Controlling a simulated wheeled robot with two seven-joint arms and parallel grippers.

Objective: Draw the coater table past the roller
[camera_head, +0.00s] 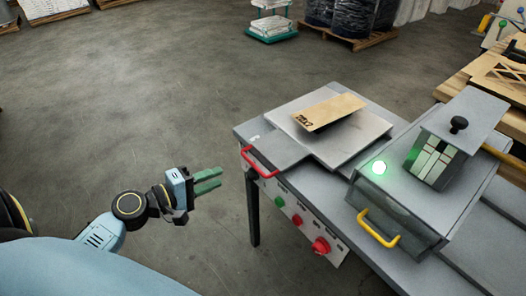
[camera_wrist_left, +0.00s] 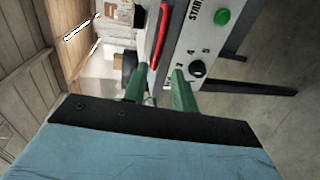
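The coater table (camera_head: 370,133) is a flat grey plate on the left part of the bench, with a tan board (camera_head: 329,111) lying on it. A red handle (camera_head: 259,162) sticks out at its left end; it also shows in the left wrist view (camera_wrist_left: 160,36). To the right stands the grey coater housing (camera_head: 419,194) with a lit green lamp, black knob and yellow handle. I cannot make out the roller itself. My left gripper (camera_head: 208,181) is open and empty, left of the red handle and apart from it. My right gripper is not in view.
The bench front panel (camera_head: 297,214) carries green and red buttons below the red handle. A bench leg (camera_head: 253,208) stands near my left gripper. Wooden pallets (camera_head: 349,36) with wrapped loads are at the back. The floor left of the bench is clear.

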